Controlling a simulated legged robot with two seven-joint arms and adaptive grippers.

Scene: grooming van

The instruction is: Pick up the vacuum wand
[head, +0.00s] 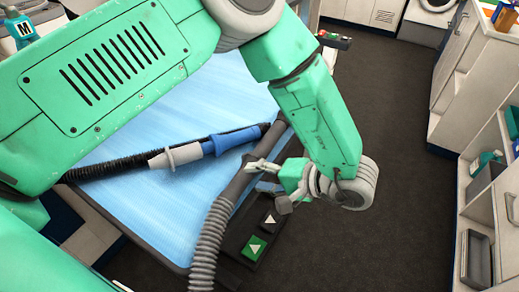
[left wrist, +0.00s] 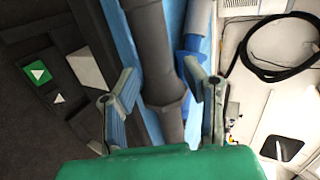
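The vacuum wand (head: 236,187) is a dark grey tube with a ribbed grey hose (head: 208,240). It lies along the right edge of the blue-topped table (head: 130,210). My left gripper (head: 262,168) is at the wand's middle in the head view. In the left wrist view, its two fingers (left wrist: 162,74) are open, one on each side of the wand (left wrist: 165,85), with gaps between fingers and tube. Whether a finger touches it is unclear. My left arm hides part of the table. My right gripper is not in view.
A blue-handled tool (head: 225,141) with a black ribbed hose (head: 110,168) lies beside the wand on the table. A panel with green and dark arrow buttons (head: 255,247) sits at the table's edge. Dark floor (head: 400,130) is clear; cabinets (head: 490,190) stand right.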

